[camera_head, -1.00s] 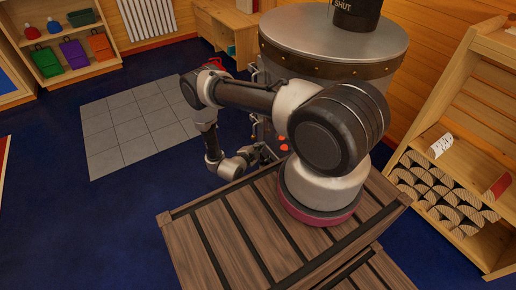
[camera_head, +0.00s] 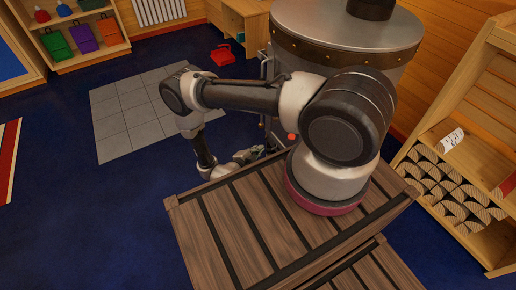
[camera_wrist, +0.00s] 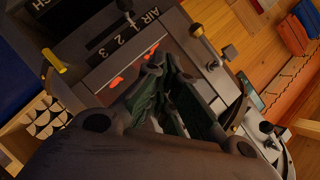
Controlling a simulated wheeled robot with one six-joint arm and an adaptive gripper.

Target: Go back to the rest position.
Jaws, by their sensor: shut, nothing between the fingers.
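My gripper (camera_head: 252,155) hangs low beside the big metal stove (camera_head: 345,35), near the left edge of my wooden-slatted deck in the head view. In the wrist view my gripper's dark fingers (camera_wrist: 160,70) are shut and empty. They point toward a dark panel (camera_wrist: 130,55) marked AIR 1 2 3 with orange marks. I cannot tell how near the fingertips are to the panel.
A red box (camera_head: 223,54) lies on the floor. A shelf of logs (camera_head: 445,190) stands at right. Blue floor and grey tiles (camera_head: 130,120) at left are clear.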

